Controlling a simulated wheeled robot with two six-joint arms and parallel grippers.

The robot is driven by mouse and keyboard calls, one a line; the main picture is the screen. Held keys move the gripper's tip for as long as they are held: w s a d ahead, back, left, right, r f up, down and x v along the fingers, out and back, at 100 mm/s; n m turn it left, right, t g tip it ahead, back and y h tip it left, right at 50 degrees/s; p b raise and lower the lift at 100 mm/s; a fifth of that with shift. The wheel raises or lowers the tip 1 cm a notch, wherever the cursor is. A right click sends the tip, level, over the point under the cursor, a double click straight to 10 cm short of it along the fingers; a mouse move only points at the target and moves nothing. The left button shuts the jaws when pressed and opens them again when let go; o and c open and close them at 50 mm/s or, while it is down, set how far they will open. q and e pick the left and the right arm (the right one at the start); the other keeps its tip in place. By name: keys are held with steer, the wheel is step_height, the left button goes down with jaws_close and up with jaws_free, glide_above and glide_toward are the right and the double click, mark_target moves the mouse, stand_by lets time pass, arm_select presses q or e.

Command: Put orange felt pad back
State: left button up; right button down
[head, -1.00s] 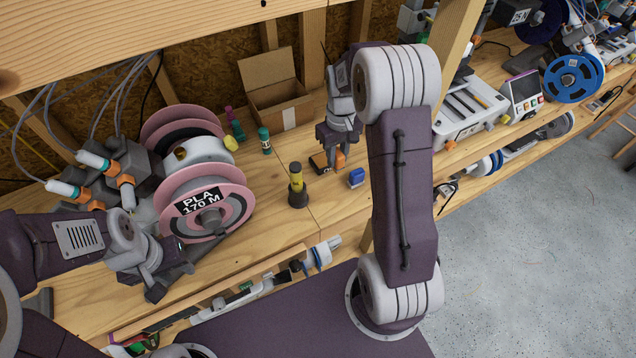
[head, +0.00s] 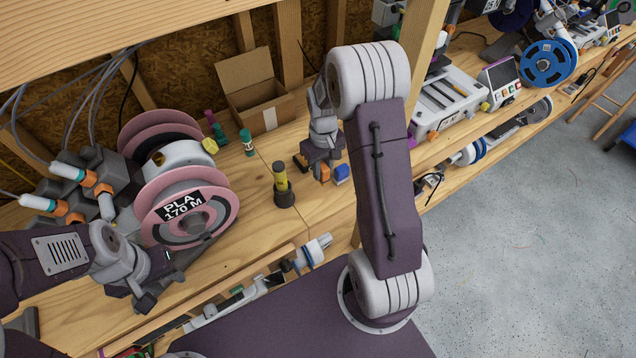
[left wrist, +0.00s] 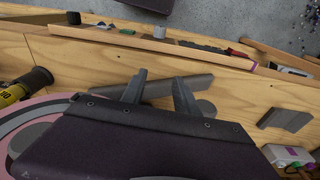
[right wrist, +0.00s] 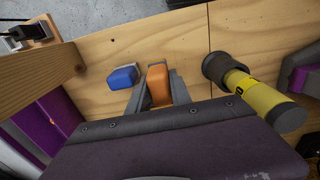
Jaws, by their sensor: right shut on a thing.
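The orange felt pad (head: 325,173) is a small block between the fingers of my right gripper (head: 322,174), over the bench. In the right wrist view the orange pad (right wrist: 158,84) sits between both fingertips, which are shut on it. Whether its underside touches the wood is unclear. A similar blue block (head: 342,174) lies just right of it on the bench and shows beside it in the right wrist view (right wrist: 124,77). My left gripper (head: 160,287) is empty near the bench's front edge, with its fingers apart in the left wrist view (left wrist: 160,88).
A yellow-and-black cylinder (head: 281,184) stands further left. Behind are an open cardboard box (head: 262,115) and a teal bottle (head: 247,142). The large pink spool (head: 190,210) fills the left. Some bare wood lies before the cylinder.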

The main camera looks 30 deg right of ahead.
steer(key=shift+s+a+f, duration=0.35)
steer(key=shift+a+f, duration=0.25)
steer(key=shift+a, duration=0.25)
step_height(320, 180, down, 4)
steer(key=shift+r, duration=0.25)
steer(key=shift+w+f, duration=0.1)
steer(key=shift+f, duration=0.2)
steer(key=shift+f, duration=0.15)
steer(key=c, duration=1.2)
jaws_free()
steer(key=shift+o, duration=0.2)
